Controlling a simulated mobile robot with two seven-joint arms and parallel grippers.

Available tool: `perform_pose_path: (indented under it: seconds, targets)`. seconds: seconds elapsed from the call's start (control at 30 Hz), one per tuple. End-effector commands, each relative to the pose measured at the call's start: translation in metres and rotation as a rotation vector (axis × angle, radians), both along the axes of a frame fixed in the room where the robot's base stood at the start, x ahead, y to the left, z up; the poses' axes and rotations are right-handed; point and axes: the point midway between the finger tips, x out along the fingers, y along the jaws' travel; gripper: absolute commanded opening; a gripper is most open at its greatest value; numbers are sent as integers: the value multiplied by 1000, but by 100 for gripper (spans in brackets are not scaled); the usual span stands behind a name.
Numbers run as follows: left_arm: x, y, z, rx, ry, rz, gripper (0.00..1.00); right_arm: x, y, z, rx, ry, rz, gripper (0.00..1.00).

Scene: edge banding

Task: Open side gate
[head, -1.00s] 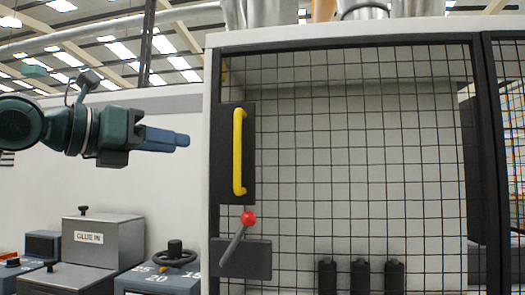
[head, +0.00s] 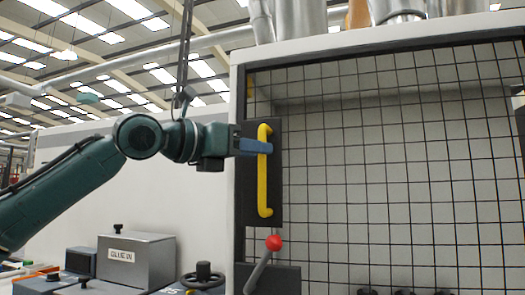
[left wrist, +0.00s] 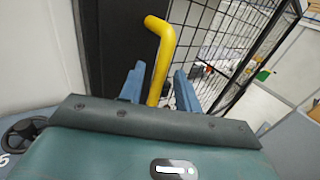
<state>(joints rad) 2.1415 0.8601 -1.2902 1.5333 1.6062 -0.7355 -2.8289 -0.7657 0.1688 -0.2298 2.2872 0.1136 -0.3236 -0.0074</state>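The side gate (head: 400,165) is a black mesh panel in a dark frame on a white machine housing. It appears closed. Its yellow handle (head: 263,190) is a vertical bar on a black plate (head: 275,207) at the gate's left side. My left gripper (head: 268,147) is at the upper part of the handle, reaching in from the left. In the left wrist view its two blue fingers (left wrist: 160,88) stand on either side of the yellow handle (left wrist: 161,50), with a visible gap on the right; it looks open around the bar. My right gripper is not in view.
A lever with a red knob (head: 274,243) sits just below the handle. A grey "GLUE IN" box (head: 135,262) and a dark handwheel (head: 203,276) stand at lower left. Silver ducts (head: 300,20) rise above the housing. Black cylinders show behind the mesh at the bottom.

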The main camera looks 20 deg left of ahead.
Motion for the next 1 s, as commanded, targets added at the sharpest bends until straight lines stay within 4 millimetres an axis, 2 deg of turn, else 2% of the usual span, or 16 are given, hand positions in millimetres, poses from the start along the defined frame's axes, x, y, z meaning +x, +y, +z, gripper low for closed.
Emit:
perform_pose_path:
  seconds: [0.2,0.57,0.9,1.0]
  targets:
    - [19,-14,0,1,1,-1,33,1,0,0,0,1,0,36]
    - [22,-16,0,-1,1,-1,32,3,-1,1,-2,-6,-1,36]
    - [22,-16,0,-1,1,-1,4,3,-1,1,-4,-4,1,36]
    - [22,-16,0,0,0,-1,0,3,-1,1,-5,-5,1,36]
